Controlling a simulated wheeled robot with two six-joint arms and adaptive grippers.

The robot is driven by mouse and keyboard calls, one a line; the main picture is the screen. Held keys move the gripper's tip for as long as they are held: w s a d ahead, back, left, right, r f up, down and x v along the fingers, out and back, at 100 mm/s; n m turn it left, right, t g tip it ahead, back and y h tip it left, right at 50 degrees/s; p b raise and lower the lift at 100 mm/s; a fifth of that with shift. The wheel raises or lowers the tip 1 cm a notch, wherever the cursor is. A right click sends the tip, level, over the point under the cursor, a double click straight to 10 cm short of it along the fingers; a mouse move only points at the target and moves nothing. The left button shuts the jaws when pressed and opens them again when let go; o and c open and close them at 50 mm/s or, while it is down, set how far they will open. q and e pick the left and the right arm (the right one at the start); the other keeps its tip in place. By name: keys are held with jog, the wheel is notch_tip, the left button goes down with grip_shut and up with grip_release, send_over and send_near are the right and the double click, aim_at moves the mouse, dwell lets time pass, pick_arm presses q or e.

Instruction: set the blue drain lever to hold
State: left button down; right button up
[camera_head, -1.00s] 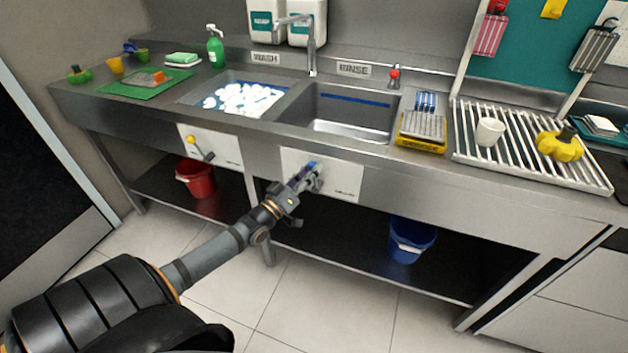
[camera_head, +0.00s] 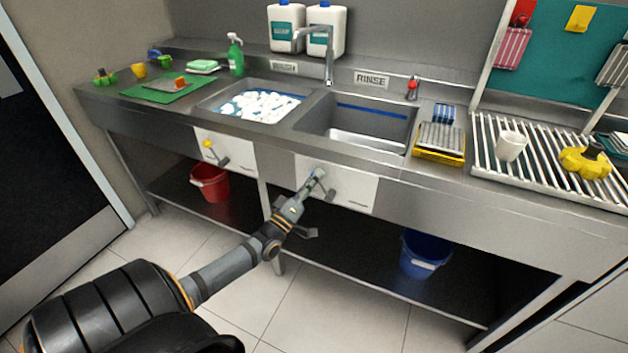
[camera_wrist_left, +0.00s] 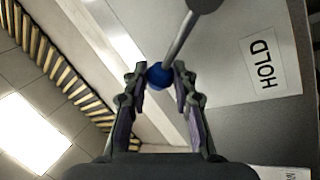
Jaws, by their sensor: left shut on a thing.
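The blue drain lever has a round blue knob (camera_wrist_left: 160,75) on a thin metal rod, which runs up and right to a dark hub in the left wrist view. My left gripper (camera_wrist_left: 159,80) is shut on the knob, with a fingertip on either side. A HOLD label (camera_wrist_left: 262,62) is on the panel to the right of the rod. In the head view my left gripper (camera_head: 314,179) is at the white panel (camera_head: 356,189) under the rinse sink and partly hides the lever. My right gripper is in neither view.
A yellow-knobbed lever (camera_head: 209,145) is on the panel under the wash sink. A red bucket (camera_head: 210,185) and a blue bucket (camera_head: 422,256) stand on the lower shelf. The counter edge overhangs just above my left gripper. Floor in front is clear.

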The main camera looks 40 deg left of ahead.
pick_arm(q)
jog(key=shift+f, duration=0.1)
jog(key=c, duration=1.1)
grip_release()
jog(key=shift+o, duration=0.2)
jog(key=shift+s, duration=0.1)
jog(key=v, duration=1.1)
jog(key=shift+s, duration=0.4)
jog(key=shift+f, duration=0.15)
